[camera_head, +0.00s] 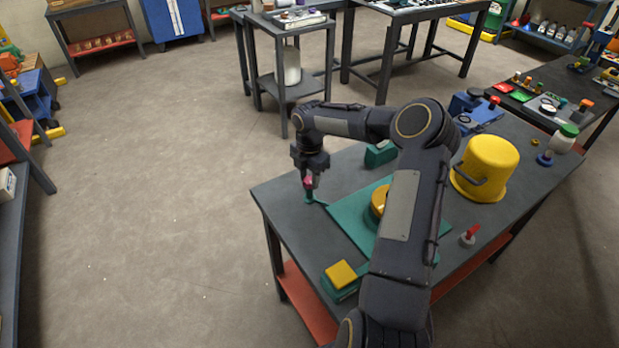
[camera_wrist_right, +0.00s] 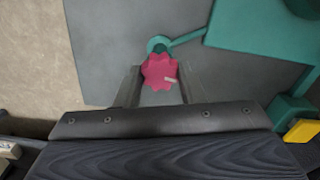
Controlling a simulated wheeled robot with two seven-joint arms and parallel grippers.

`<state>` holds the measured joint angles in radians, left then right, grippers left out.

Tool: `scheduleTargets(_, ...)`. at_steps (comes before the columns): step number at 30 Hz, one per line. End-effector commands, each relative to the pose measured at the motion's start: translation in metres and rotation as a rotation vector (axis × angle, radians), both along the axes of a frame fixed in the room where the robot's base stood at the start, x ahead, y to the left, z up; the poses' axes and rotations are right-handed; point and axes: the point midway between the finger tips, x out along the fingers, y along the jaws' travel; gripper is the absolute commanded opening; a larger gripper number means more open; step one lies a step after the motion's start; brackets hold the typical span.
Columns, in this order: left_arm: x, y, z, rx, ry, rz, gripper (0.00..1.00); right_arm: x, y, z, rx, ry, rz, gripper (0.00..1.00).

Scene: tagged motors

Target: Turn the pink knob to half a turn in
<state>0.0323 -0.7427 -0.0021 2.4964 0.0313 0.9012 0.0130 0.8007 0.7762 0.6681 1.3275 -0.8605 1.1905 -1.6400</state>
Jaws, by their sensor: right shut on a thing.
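The pink knob (camera_head: 308,183) sits above a small green base near the left corner of the grey table (camera_head: 285,225). In the right wrist view the knob (camera_wrist_right: 159,71) is a scalloped pink disc with a pale mark pointing right. My right gripper (camera_head: 309,178) points down over the knob. Its two fingers (camera_wrist_right: 158,88) stand on either side of the knob, and it is shut on it. A green ring (camera_wrist_right: 157,44) with a thin arm shows just beyond the knob. My left gripper is not in view.
A green plate (camera_head: 345,214) lies right of the knob, with a yellow round part (camera_head: 379,200) partly hidden by my arm. A yellow bucket (camera_head: 487,165), a yellow block on green (camera_head: 341,274) and a red-topped peg (camera_head: 470,235) stand on the table. Floor left of the table is clear.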

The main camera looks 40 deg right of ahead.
Motion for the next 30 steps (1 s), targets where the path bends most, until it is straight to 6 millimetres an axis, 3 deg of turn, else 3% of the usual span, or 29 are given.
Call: scheduleTargets(30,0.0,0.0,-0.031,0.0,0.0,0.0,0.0,0.001,0.0,0.0,-0.002,-0.003,-0.954,0.12)
